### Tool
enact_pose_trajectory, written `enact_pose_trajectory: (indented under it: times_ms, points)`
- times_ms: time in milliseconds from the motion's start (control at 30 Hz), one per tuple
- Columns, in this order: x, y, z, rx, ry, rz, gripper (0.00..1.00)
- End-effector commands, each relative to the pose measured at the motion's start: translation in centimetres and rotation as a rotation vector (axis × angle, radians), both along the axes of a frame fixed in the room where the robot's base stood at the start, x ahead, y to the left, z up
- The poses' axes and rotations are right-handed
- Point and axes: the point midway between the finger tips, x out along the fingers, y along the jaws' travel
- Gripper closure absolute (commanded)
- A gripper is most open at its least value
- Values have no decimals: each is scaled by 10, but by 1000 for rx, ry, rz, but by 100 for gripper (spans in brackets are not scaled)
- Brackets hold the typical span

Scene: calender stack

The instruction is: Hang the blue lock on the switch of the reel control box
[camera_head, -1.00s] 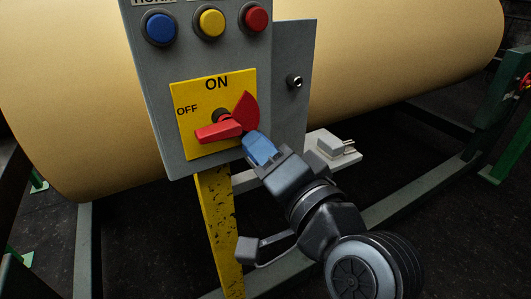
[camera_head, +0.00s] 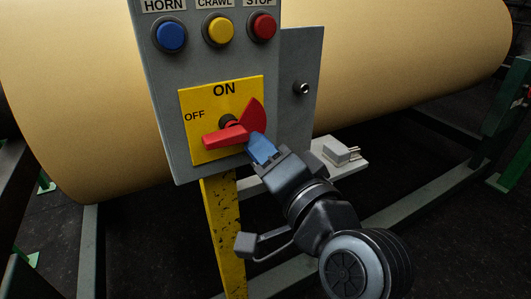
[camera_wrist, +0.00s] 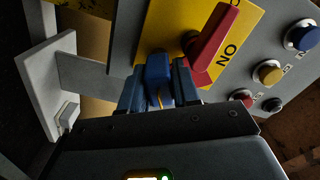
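The grey reel control box (camera_head: 165,100) carries a yellow plate marked ON and OFF with a red switch (camera_head: 228,137). The switch handle points left toward OFF, and a red fan-shaped piece rises at its right. The blue lock (camera_head: 262,150) is right at the lower right of the switch; I cannot tell whether it touches or hooks onto it. My gripper (camera_head: 268,158) is shut on the lock. In the wrist view the lock (camera_wrist: 158,78) sits between the two fingers, close to the yellow plate, beside the red handle (camera_wrist: 213,45). The lock's shackle is hidden.
Blue, yellow and red buttons (camera_head: 219,30) sit above the switch. A grey side box with a round keyhole knob (camera_head: 302,88) adjoins at right. A small shelf (camera_head: 352,163) with a grey block is below it. A yellow post (camera_head: 222,230) supports the box; a large tan roll (camera_head: 70,90) is behind.

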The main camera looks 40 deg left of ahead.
Motion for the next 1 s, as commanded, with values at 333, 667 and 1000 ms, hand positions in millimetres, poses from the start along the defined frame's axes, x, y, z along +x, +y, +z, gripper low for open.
enact_pose_trajectory:
  times_ms: [333,667,1000]
  points:
    - [0,0,1,2,-1,1,41]
    - [-1,0,2,4,-2,3,35]
    - [-2,1,6,9,-6,5,24]
